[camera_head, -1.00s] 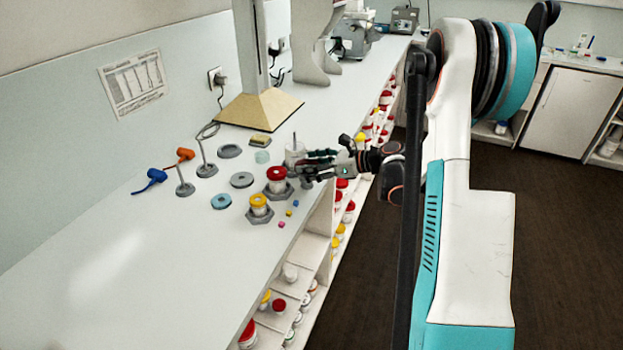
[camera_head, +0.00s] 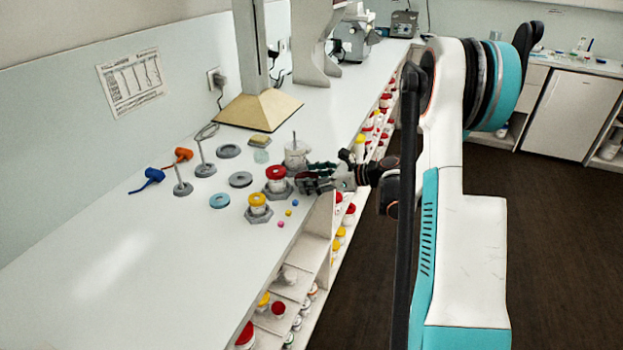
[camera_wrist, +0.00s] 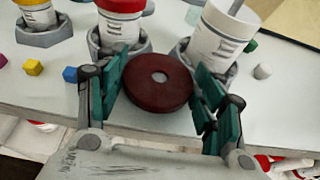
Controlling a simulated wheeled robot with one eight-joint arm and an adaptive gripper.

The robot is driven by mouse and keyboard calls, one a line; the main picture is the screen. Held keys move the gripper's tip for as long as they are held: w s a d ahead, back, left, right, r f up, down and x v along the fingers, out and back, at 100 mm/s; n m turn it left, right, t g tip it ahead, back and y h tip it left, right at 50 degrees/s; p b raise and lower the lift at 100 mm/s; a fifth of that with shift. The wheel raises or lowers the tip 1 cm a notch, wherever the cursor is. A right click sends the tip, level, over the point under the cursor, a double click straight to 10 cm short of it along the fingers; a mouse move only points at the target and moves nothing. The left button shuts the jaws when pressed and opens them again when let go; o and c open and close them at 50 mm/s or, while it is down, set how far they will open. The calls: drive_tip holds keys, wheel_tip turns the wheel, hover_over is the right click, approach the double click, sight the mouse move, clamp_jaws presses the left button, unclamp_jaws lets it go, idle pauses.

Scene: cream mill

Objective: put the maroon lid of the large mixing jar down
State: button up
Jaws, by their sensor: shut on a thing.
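The maroon lid (camera_wrist: 157,83) is a round disc with a pale centre spot. It lies flat between the two teal fingers of my gripper (camera_wrist: 160,92), which are shut on its sides. In the head view my gripper (camera_head: 310,180) is low by the bench's front edge, and I cannot make out the lid there. I cannot tell whether the lid touches the bench top. A large white jar (camera_wrist: 217,36), without a lid and with a grey rod standing in it, is just beyond the lid to the right. The jar also shows in the head view (camera_head: 296,155).
A red-lidded jar (camera_head: 276,174) and a yellow-lidded jar (camera_head: 257,203) stand in grey holders close by. Small coloured cubes (camera_wrist: 70,74) lie near the front edge. Grey discs (camera_head: 240,180) and a blue ring (camera_head: 219,201) lie farther back. The bench's left part is clear.

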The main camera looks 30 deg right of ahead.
drive_tip(key=o, duration=0.7)
drive_tip(key=shift+o, duration=0.2)
drive_tip(key=shift+r+p, duration=0.45)
drive_tip(key=shift+p, duration=0.1)
drive_tip(key=p+v, duration=0.3)
drive_tip(key=v, duration=0.9)
drive_tip(key=shift+r, duration=0.2)
